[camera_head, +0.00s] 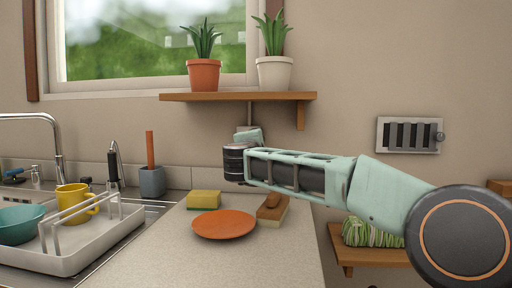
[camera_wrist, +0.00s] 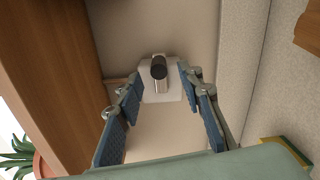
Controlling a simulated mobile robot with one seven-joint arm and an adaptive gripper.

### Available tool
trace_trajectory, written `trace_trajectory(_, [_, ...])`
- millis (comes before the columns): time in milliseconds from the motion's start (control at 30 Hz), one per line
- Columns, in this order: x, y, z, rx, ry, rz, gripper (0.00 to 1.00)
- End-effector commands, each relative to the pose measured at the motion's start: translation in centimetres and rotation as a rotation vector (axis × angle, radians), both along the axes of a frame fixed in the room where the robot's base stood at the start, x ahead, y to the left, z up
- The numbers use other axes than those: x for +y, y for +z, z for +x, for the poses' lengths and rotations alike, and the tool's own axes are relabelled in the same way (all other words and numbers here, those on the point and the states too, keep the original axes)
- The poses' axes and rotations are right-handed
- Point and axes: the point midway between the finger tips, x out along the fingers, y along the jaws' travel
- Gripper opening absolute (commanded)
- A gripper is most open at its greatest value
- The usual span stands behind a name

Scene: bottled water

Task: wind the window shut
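The window (camera_head: 155,45) is at the upper left of the head view, with a pale frame. I cannot tell from here how far it stands open. In the wrist view, a small winder handle (camera_wrist: 159,73) with a dark round knob and metal shank sits on a pale plate (camera_wrist: 151,97) on the wall. My gripper (camera_wrist: 160,76) is open, with its blue-padded fingers on either side of the handle and apart from it. In the head view my gripper (camera_head: 249,135) is near the wall under the shelf, and the handle is not clearly visible there.
A wooden shelf (camera_head: 240,97) with two potted plants is just above my gripper. Below are an orange plate (camera_head: 224,224), a yellow sponge (camera_head: 204,199) and a brush (camera_head: 271,208) on the counter. A dish rack (camera_head: 95,240) stands left. A wall vent (camera_head: 409,151) is right.

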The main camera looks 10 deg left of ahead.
Motion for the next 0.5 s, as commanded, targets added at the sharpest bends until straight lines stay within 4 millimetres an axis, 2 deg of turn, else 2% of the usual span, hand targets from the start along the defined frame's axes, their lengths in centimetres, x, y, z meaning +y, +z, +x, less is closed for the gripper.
trace_trajectory(500, [0.1, -0.1, -5.2, 0.002, 0.0, 0.001, 0.34])
